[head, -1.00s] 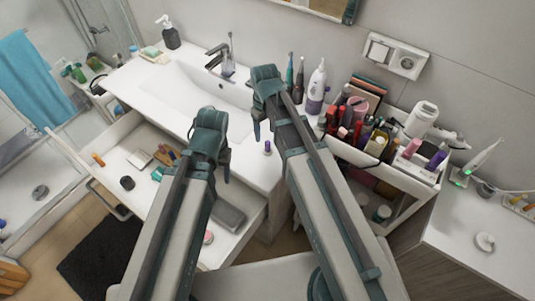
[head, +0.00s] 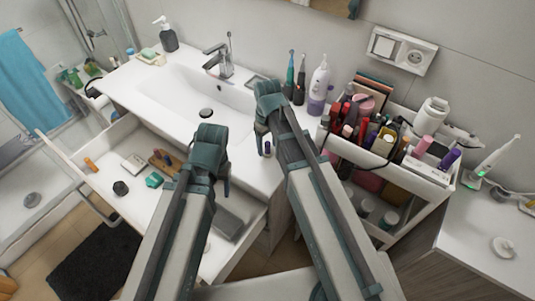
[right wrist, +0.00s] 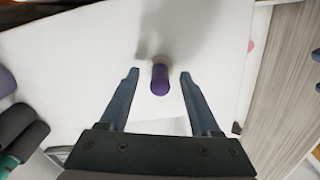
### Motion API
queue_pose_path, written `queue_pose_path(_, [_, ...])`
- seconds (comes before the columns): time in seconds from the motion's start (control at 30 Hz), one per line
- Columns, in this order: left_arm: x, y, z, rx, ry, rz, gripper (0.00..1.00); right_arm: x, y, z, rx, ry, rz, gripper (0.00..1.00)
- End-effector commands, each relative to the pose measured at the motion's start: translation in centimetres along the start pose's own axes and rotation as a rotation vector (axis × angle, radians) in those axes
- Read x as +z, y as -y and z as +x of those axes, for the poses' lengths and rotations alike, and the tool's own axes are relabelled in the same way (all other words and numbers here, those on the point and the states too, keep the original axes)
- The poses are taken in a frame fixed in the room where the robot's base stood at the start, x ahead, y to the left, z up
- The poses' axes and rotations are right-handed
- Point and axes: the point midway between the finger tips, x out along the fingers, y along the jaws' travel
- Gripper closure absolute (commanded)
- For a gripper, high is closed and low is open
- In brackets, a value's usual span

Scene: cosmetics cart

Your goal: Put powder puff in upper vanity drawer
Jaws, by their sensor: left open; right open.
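The open upper vanity drawer (head: 106,209) is pulled out under the sink, with several small items in it. I cannot tell for sure which thing is the powder puff; a pale round item (head: 503,247) lies on the right-hand counter. My left gripper (head: 211,168) is open and empty above the right part of the drawer. My right gripper (head: 263,130) is open above the vanity top near the sink. In the right wrist view, a small purple-topped item (right wrist: 160,80) shows between its open fingers (right wrist: 159,74); nothing is gripped.
A white cart (head: 420,178) full of cosmetics stands right of the vanity. A purple-and-white bottle (head: 319,86) and dark toothbrushes (head: 300,80) stand behind my right gripper. A white toothbrush (head: 490,165) stands on the right counter. The sink basin (head: 185,92) is empty.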

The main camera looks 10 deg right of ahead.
Motion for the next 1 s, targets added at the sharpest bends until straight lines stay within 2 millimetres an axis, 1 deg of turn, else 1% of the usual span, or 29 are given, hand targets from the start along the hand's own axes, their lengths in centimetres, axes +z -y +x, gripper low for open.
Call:
queue_pose_path(0.17, [0.01,0.01,-0.11,0.000,0.000,0.000,0.42,-0.01,0.00,-0.11,0.000,0.000,0.000,0.36])
queue_pose_path(0.27, [0.01,0.01,-0.11,0.000,0.000,0.000,0.42,-0.01,0.00,-0.11,0.000,0.000,0.000,0.52])
queue_pose_path(0.3, [0.01,0.01,-0.11,0.000,0.000,0.000,0.42,-0.01,0.00,-0.11,0.000,0.000,0.000,0.59])
queue_pose_path(0.37, [0.01,0.01,-0.11,0.000,0.000,0.000,0.42,-0.01,0.00,-0.11,0.000,0.000,0.000,0.70])
queue_pose_path(0.5, [0.01,0.01,-0.11,0.000,0.000,0.000,0.42,0.00,0.00,-0.11,0.000,0.000,0.000,0.95])
queue_pose_path(0.53, [0.01,0.01,-0.11,0.000,0.000,0.000,0.42,0.00,0.00,-0.11,0.000,0.000,0.000,1.00])
queue_pose_path(1.0, [0.02,0.03,-0.36,0.000,0.000,0.000,0.42,-0.02,0.01,-0.36,0.000,0.000,0.001,1.00])
